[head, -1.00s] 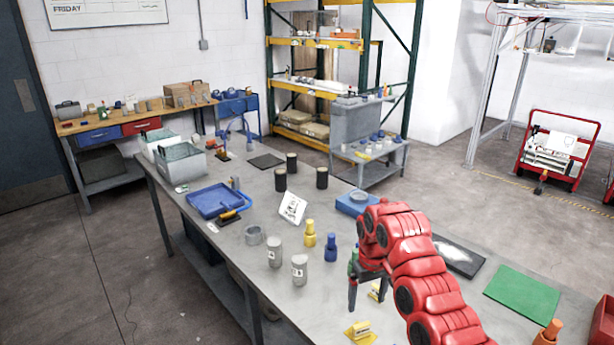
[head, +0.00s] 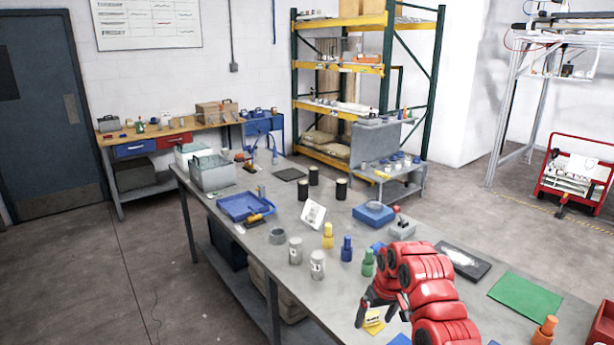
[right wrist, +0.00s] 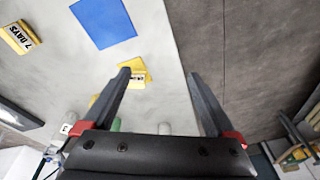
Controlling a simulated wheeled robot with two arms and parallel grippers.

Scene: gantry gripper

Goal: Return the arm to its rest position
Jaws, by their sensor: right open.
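My right arm (head: 430,275) is red and reaches in over the right part of the long grey workbench (head: 225,240). Its dark gripper (head: 375,313) is open and hangs near the bench's front edge, above or beside a yellow block (head: 373,325). In the right wrist view the two fingers of the gripper (right wrist: 160,80) are spread with nothing held between them. A yellow block (right wrist: 137,76) shows behind one finger, and the bench edge runs between the fingers. My left gripper is not in view.
A green bottle (head: 368,263), a blue bottle (head: 346,249) and a yellow bottle (head: 328,236) stand left of the arm. A green mat (head: 525,297) lies right.

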